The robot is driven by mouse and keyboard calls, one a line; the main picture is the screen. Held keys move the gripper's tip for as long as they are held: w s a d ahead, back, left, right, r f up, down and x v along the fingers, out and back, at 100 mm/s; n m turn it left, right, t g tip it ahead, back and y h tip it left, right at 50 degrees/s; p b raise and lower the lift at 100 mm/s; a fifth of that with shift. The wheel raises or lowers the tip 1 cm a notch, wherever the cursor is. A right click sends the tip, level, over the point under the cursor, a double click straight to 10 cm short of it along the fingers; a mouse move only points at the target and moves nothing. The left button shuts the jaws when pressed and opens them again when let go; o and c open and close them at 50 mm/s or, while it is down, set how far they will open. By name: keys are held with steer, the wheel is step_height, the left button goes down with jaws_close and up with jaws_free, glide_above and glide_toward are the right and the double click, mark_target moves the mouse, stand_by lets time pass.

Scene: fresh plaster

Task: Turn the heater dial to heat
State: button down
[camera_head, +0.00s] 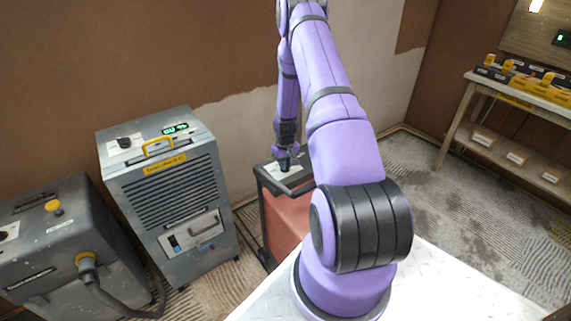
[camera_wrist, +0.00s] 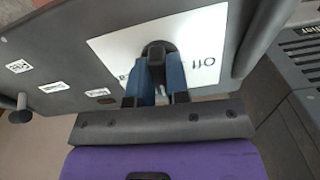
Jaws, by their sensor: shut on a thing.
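The heater (camera_head: 287,224) is a reddish box with a dark frame and dark top, standing in the middle of the head view behind my arm. Its top panel carries a white label plate (camera_wrist: 205,40) in the wrist view. A black dial (camera_wrist: 158,48) sits on that plate. My gripper (camera_wrist: 160,68) is shut on the dial, with one blue finger on each side of it. In the head view my gripper (camera_head: 286,163) points down at the heater top. Marks show on the plate beside the fingers; others are hidden, and the dial's setting is unclear.
A grey dehumidifier (camera_head: 172,195) with a yellow handle and green display stands left of the heater. A grey machine (camera_head: 65,250) with a hose is at far left. A shelf bench (camera_head: 515,110) with yellow and black items stands at right. The floor between is clear.

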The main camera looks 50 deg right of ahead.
steer(key=m, duration=0.5)
steer(key=shift+m, duration=0.3)
steer(key=m, duration=0.5)
steer(key=shift+w, duration=0.15)
steer(key=shift+m, duration=0.3)
steer(key=c, duration=1.1)
jaws_free()
steer(key=shift+a, duration=0.1)
steer(key=shift+r, duration=0.15)
step_height(320, 180, up, 10)
steer(key=shift+r, duration=0.25)
